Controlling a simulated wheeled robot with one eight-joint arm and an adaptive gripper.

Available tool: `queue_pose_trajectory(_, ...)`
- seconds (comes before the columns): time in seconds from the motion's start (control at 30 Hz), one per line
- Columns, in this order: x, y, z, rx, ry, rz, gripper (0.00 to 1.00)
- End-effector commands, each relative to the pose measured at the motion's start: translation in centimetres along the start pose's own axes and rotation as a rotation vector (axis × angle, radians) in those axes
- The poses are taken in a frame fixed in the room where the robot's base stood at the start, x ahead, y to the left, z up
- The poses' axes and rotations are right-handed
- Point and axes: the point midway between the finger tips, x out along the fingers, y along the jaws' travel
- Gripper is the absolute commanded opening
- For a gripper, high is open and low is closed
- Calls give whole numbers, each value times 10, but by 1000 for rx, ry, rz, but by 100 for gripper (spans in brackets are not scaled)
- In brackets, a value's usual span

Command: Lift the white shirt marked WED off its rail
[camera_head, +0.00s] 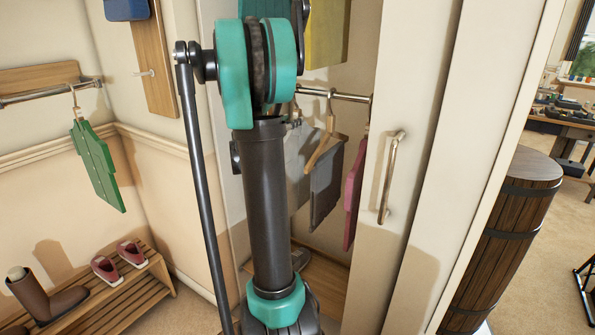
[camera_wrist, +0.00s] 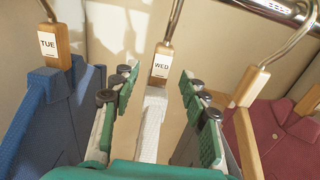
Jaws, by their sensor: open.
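The white shirt (camera_wrist: 152,130) hangs edge-on in the middle of the wrist view, below a wooden hanger end with a tag marked WED (camera_wrist: 161,64). A metal hook rises from that hanger out of the top of the picture. My gripper (camera_wrist: 158,82) is open, with one green-padded finger on each side of the white shirt. A narrow gap shows between the shirt and each finger. In the head view my arm covers much of the wardrobe, and I cannot make out the white shirt or my fingertips there.
A blue shirt (camera_wrist: 50,115) under a TUE tag (camera_wrist: 48,43) hangs close on the left. A maroon shirt (camera_wrist: 285,140) hangs close on the right. The rail (camera_head: 345,96) runs inside the wardrobe, beside the door handle (camera_head: 391,178). A grey garment (camera_head: 325,185) hangs there too.

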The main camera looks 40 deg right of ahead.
Motion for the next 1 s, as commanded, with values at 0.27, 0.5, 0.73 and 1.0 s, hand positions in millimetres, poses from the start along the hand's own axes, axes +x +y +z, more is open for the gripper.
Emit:
queue_pose_trajectory(0.27, 38, -1, 2, 0, 0, -1, 45)
queue_pose_trajectory(0.5, 48, -1, 2, 0, 0, 0, 45)
queue_pose_trajectory(0.73, 47, -1, 2, 0, 0, 0, 26)
queue_pose_trajectory(1.0, 47, -1, 2, 0, 0, 0, 0)
